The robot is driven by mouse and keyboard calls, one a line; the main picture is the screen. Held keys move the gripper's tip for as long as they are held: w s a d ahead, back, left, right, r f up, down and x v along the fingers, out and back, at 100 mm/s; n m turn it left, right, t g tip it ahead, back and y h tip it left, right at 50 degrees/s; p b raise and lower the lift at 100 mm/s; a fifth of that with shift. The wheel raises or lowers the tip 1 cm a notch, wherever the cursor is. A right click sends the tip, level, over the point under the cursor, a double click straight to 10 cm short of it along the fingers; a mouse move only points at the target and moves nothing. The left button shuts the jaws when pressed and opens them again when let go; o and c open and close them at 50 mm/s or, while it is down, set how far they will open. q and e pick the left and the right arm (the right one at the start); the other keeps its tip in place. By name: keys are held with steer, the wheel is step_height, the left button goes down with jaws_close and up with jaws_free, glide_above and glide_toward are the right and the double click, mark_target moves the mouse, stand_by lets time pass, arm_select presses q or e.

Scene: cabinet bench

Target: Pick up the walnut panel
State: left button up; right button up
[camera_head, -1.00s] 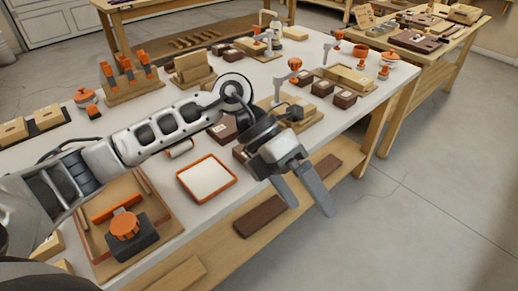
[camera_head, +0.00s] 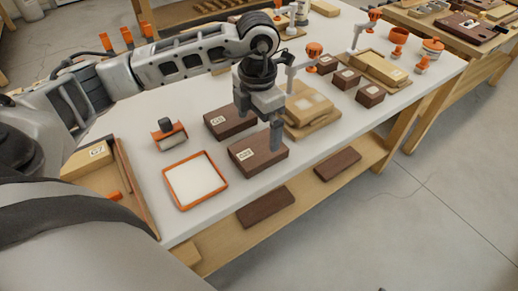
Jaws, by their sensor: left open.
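Two dark brown panels with pale labels lie flat on the light bench top, a rear one (camera_head: 222,126) and a front one (camera_head: 246,166). I cannot tell which is the walnut panel. My left gripper (camera_head: 260,133) points down, open, with nothing held. One finger shows by the rear panel's right end, and the other comes down in front of the front panel's back right part. Whether either finger touches a panel is unclear. My right gripper is not in view.
An orange-rimmed white tray (camera_head: 223,181) lies left of the front panel. Pale wooden boards (camera_head: 318,121) lie close on the right, with an orange-topped stand (camera_head: 314,49) behind. Dark boards (camera_head: 266,206) lie on the lower shelf.

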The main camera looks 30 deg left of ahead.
mark_target(258, 148)
arm_select(q)
step_height(258, 148, down, 7)
steer(key=shift+w+f+p, duration=0.15)
steer(key=shift+f+p, duration=0.05)
steer(key=shift+p, duration=0.2)
steer(key=c, duration=1.1)
